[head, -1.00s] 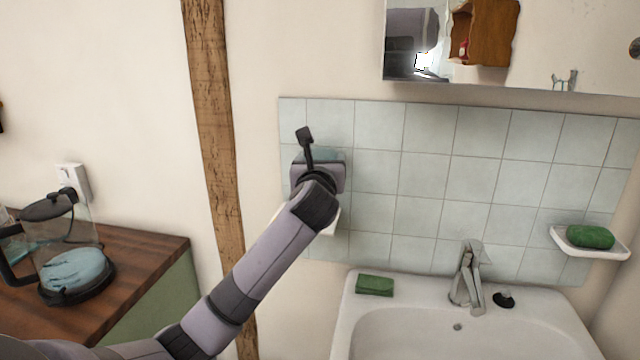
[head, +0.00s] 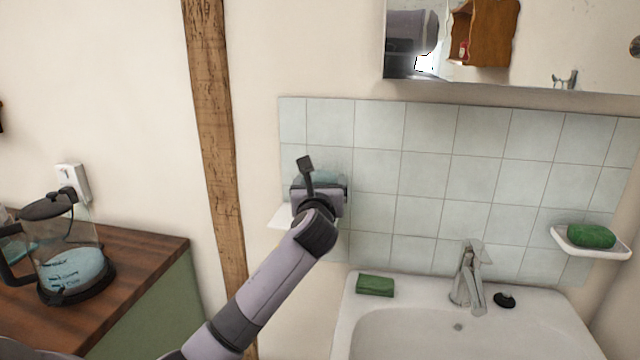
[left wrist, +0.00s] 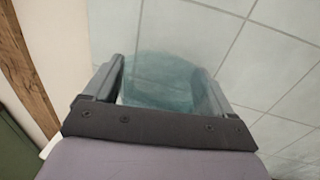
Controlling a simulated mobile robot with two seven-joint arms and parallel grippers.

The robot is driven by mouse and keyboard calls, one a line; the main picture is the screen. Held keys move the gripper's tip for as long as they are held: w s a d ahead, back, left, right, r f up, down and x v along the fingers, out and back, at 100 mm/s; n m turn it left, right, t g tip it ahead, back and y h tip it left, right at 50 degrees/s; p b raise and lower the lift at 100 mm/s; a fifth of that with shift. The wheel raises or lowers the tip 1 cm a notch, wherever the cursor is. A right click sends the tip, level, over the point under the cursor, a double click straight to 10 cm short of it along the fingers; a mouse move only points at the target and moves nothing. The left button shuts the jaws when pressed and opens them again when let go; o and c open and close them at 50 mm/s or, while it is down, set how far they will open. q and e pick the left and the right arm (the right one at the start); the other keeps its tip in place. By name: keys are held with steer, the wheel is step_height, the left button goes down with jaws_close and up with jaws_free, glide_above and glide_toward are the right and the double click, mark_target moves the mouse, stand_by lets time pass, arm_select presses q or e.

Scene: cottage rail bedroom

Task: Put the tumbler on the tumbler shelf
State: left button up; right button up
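The tumbler is clear bluish glass and shows between my left gripper's fingers in the left wrist view (left wrist: 163,82). In the head view only a thin bluish strip of the tumbler (head: 330,180) shows past the gripper. My left gripper (head: 320,184) is shut on it, with one finger on each side, in front of the tiled wall. The tumbler shelf, a small white ledge (head: 283,217), juts from the wall beneath the gripper and is mostly hidden by my arm. I cannot tell whether the tumbler touches it. My right gripper is not in view.
A white sink (head: 440,335) with a tap (head: 467,280) and a green block (head: 375,286) stands at the lower right. A soap dish (head: 590,248) is at far right. A glass jug (head: 70,262) stands on a wooden counter (head: 150,262) at left. A mirror hangs above.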

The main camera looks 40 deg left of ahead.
arm_select(q)
steer(key=shift+r, duration=0.2)
steer(key=v, duration=1.2)
stand_by(0.4)
